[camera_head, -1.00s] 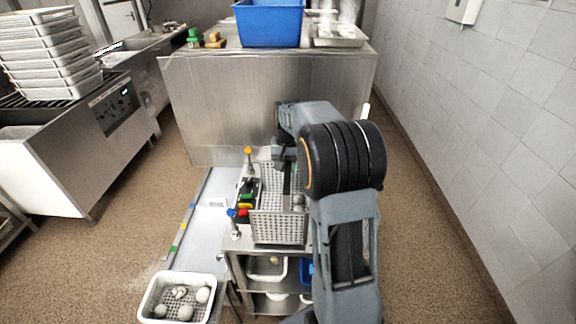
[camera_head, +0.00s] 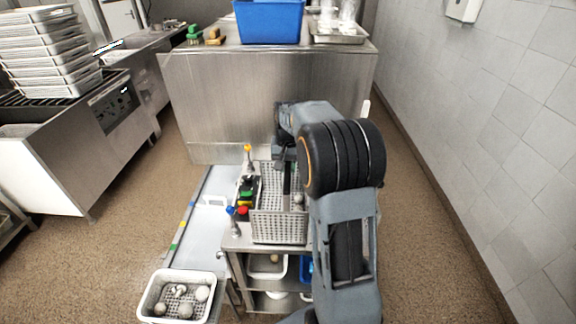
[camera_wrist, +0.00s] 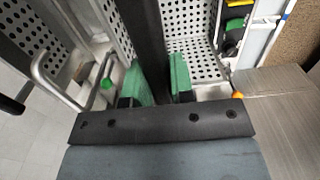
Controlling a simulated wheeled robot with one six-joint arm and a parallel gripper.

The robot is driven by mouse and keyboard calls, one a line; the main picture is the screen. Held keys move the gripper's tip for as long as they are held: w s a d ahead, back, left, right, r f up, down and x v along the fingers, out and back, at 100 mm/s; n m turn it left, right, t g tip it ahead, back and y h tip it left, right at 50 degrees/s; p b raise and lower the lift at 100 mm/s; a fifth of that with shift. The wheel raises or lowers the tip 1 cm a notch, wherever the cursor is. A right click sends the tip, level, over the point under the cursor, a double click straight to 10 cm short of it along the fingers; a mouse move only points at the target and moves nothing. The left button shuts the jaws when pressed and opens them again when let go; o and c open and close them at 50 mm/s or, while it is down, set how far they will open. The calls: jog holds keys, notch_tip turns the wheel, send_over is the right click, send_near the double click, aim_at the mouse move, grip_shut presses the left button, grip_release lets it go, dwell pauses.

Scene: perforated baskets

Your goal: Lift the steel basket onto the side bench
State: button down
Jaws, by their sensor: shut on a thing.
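The perforated steel basket (camera_head: 279,227) stands at the left of my arm in the head view, over the top of a steel shelf unit (camera_head: 238,243). A pale round item lies inside. Whether its base touches the shelf top is hidden. My gripper (camera_head: 284,161) is at the basket's far end. In the wrist view its green finger pads (camera_wrist: 160,82) sit on either side of a dark bar at the basket (camera_wrist: 193,62), and it is shut on it. A long pale bench (camera_head: 200,235) with coloured edge marks, possibly the side bench, runs along the left.
Bottles with blue (camera_head: 231,210) and orange (camera_head: 247,147) caps stand close to the basket's left, beside a caddy of coloured items (camera_head: 246,197). A white basket of pale round items (camera_head: 178,275) is at front left. A steel counter (camera_head: 270,95) stands behind.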

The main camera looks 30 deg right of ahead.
jog(key=shift+f+b, duration=0.3)
jog(key=shift+f, duration=0.15)
jog(key=c, duration=0.9)
grip_release()
notch_tip(320, 180, up, 14)
jog(key=shift+f, duration=0.1)
dwell(0.4)
